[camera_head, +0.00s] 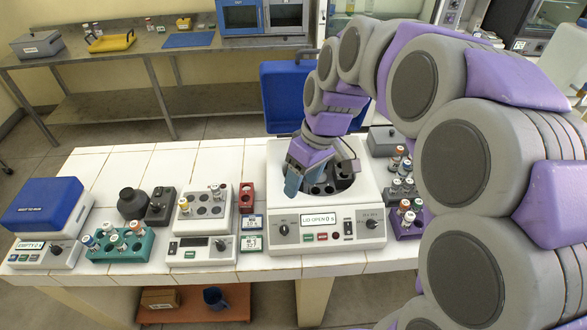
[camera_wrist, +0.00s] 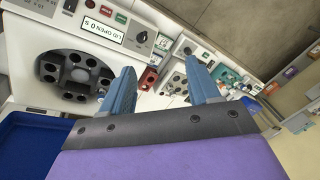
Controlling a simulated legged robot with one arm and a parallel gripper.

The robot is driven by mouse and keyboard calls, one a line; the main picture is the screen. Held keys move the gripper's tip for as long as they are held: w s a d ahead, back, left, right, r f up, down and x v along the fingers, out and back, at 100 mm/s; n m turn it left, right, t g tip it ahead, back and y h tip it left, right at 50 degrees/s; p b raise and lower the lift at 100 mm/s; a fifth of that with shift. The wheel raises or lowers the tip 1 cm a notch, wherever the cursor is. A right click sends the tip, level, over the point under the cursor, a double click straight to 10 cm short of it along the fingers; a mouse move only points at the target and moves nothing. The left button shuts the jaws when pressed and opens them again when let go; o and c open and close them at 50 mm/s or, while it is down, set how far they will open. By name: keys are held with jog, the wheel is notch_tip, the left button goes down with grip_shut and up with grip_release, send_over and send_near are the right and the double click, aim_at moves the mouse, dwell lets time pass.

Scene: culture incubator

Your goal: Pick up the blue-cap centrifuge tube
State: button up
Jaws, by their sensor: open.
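My gripper (camera_head: 318,178) is over the open bowl of a white centrifuge (camera_head: 283,210), whose display reads LID OPEN. In the wrist view my gripper (camera_wrist: 160,68) has its two blue fingers spread apart with nothing between them. The dark rotor (camera_wrist: 75,75) shows several empty-looking holes there, left of the fingers. Small capped tubes stand in a teal rack (camera_head: 119,255) at the left and a purple rack (camera_head: 402,233) at the right.
The centrifuge's blue lid (camera_head: 280,88) stands raised behind it. A grey block device (camera_head: 204,230), a small red rack (camera_head: 246,198) and a blue-lidded device (camera_head: 42,203) share the white tiled bench. A rear steel table (camera_head: 130,45) holds more equipment. The bench's back left is clear.

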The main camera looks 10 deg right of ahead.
jog(key=w+d+f+n+t, duration=0.1)
jog(key=w+d+f+n, duration=0.15)
jog(key=w, duration=0.55)
jog(key=w+d+f+n+t+y+b, duration=0.1)
jog(key=w+d+f, duration=0.25)
jog(key=w, duration=0.55)
jog(key=w+d+f+n, duration=0.2)
jog(key=w+d, duration=0.1)
jog(key=w, duration=0.5)
jog(key=b+x, duration=0.1)
jog(key=x, duration=0.4)
jog(key=b+x, duration=0.1)
jog(key=x, duration=0.5)
jog(key=shift+w+a+b, duration=0.1)
jog(key=shift+w+b, duration=0.15)
jog(key=shift+b, duration=0.1)
jog(key=shift+m, duration=0.25)
jog(key=shift+w+b+x, duration=0.25)
jog(key=shift+b+x, duration=0.15)
jog(key=shift+x, duration=1.05)
jog(key=shift+w+b+x, duration=0.25)
jog(key=shift+b+x, duration=0.1)
jog(key=shift+x, duration=1.1)
jog(key=shift+r, duration=0.15)
jog(key=shift+c, duration=0.2)
jog(key=c, duration=1.1)
